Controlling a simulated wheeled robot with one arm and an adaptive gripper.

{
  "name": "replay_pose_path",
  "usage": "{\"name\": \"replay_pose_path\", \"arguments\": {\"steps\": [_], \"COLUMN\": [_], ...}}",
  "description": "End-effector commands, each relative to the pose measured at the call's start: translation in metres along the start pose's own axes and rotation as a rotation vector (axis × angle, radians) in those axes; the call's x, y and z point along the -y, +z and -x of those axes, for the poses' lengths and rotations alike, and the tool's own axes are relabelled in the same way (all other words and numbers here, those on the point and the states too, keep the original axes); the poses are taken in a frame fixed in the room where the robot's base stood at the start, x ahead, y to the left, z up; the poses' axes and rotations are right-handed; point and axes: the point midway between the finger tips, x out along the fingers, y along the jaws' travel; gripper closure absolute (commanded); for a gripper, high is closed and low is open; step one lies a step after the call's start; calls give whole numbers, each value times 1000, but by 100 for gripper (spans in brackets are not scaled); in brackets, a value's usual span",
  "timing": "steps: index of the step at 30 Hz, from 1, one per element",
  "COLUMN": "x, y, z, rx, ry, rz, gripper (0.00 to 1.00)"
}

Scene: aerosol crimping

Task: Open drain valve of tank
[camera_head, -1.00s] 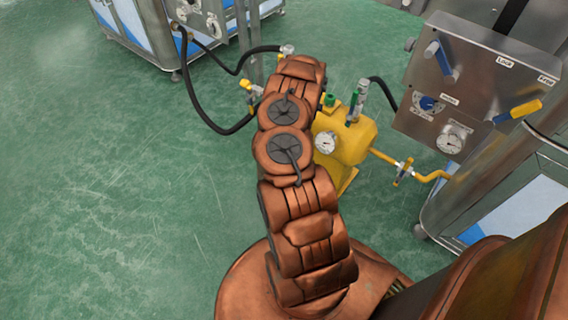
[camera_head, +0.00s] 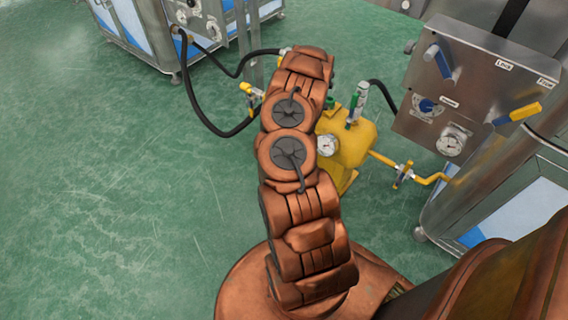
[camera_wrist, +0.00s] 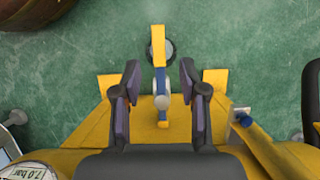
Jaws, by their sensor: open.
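The yellow tank (camera_head: 355,143) stands on the floor beyond my arm, partly hidden by it, with a pressure gauge (camera_head: 327,145) on its side. In the wrist view the yellow tank body (camera_wrist: 85,153) lies under my gripper (camera_wrist: 160,92). The drain valve, with a blue and yellow lever (camera_wrist: 159,85), shows between the two fingers. The fingers are open, one on each side of the lever, and appear apart from it. A dark round opening lies behind the lever's far yellow end. In the head view my arm hides the gripper and the drain valve.
A steel panel (camera_head: 430,125) with handles and a gauge stands at the right. A yellow pipe with a small valve (camera_head: 403,174) runs from the tank towards it. Black hoses (camera_head: 207,120) run behind my arm. Green floor at the left is clear.

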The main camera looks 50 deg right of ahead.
Motion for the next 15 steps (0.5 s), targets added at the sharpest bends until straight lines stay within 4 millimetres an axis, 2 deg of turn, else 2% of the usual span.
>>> {"name": "replay_pose_path", "arguments": {"steps": [1, 6, 15], "x": [1, 1, 0], "y": [0, -1, -1], "z": [12, 41, 65], "rx": [-2, -4, -2], "ry": [-3, -3, -1], "rz": [1, 0, 0], "gripper": [57, 57, 57]}}
